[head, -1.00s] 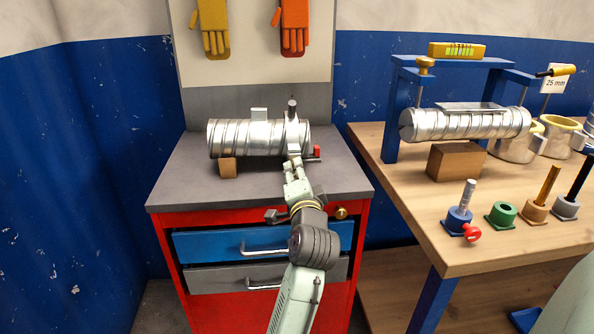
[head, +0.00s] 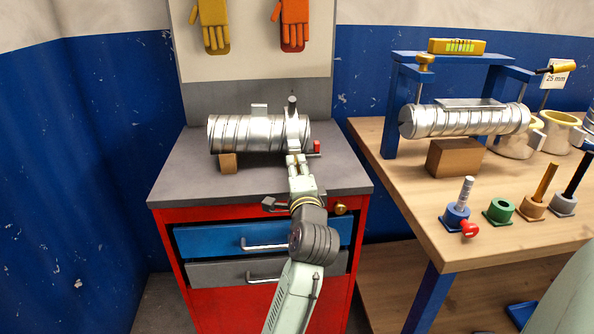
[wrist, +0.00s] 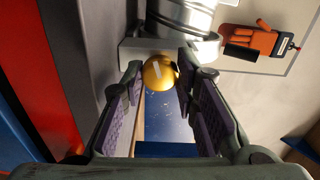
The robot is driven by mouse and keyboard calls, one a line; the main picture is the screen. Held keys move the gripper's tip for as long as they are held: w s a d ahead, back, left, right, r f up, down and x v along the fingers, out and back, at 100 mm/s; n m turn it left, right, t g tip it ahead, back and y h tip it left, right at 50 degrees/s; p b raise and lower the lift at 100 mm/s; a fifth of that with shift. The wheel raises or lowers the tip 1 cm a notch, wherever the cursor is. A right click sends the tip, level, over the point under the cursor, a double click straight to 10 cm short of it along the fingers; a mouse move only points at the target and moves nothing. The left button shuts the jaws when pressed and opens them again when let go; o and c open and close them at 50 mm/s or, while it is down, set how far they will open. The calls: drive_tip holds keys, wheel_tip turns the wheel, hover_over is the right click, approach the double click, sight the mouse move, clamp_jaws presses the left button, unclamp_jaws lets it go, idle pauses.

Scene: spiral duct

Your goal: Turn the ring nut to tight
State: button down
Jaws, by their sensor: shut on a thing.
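The spiral duct (head: 235,133) lies across the grey cabinet top, with a metal clamp band (head: 292,128) near its right end. In the wrist view a round golden nut (wrist: 160,72) with a pale line on its face sits at the clamp, between my fingertips. I take it to be the ring nut. My gripper (head: 296,161) is at the front of the clamp, and in the wrist view its two purple-padded fingers (wrist: 161,80) are shut on the nut. The head view does not show the nut clearly, as the fingers cover it.
A red-tipped lever (head: 316,147) sticks out right of the clamp. A wooden block (head: 228,161) supports the duct's left side. The wooden bench (head: 420,215) at right holds another duct (head: 465,121) and several posts. The cabinet top (head: 185,180) is clear at front left.

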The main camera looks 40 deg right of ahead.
drive_tip(key=c, duration=1.3)
unclamp_jaws()
drive_tip(key=v, duration=0.8)
